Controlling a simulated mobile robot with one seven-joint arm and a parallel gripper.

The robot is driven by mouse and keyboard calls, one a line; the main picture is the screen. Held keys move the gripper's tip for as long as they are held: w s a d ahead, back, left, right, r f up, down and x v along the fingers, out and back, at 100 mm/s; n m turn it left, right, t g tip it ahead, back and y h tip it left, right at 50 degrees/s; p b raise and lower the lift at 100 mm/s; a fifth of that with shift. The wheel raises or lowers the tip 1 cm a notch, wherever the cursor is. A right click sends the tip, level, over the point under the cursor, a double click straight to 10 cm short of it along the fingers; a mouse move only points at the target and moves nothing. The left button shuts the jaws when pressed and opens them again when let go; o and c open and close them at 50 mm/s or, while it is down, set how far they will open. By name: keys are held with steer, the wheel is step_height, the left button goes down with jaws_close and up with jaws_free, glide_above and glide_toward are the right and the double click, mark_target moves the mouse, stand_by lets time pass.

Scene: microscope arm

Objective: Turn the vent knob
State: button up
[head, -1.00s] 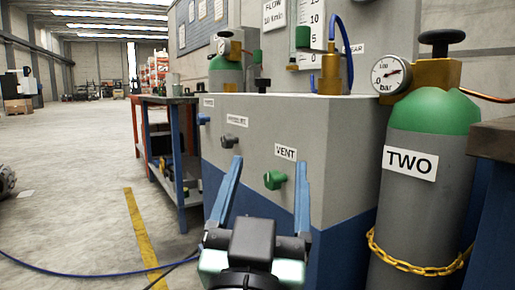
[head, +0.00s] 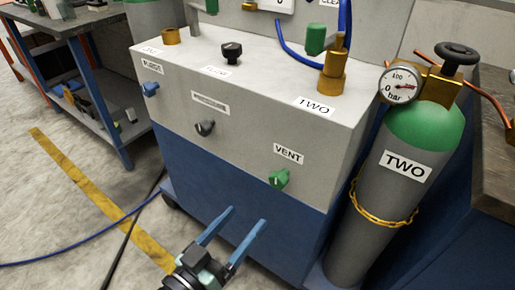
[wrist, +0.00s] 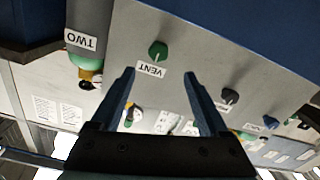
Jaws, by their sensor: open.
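The green vent knob (head: 279,179) sticks out of the front panel of the grey and blue cabinet (head: 250,140), under a white VENT label (head: 288,154). My gripper (head: 247,217) is open and empty, with two blue fingers. In the head view it is below and left of the vent knob, apart from it. The wrist view is upside down. There the vent knob (wrist: 158,50) lies beyond the fingertips (wrist: 159,72), with its label beside it. Nothing hides the knob in either view.
A dark pressure knob (head: 205,128) and a blue purge knob (head: 150,89) sit left on the same panel. A chained grey-green cylinder marked TWO (head: 375,215) stands close on the right. A blue hose (head: 75,257) lies on the floor at left.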

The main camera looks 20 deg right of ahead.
mark_target(276, 183)
steer(key=b+x, duration=0.1)
steer(key=x, duration=1.1)
steer(key=shift+d+r+b, duration=0.2)
steer(key=shift+d+b, duration=0.2)
jaws_close()
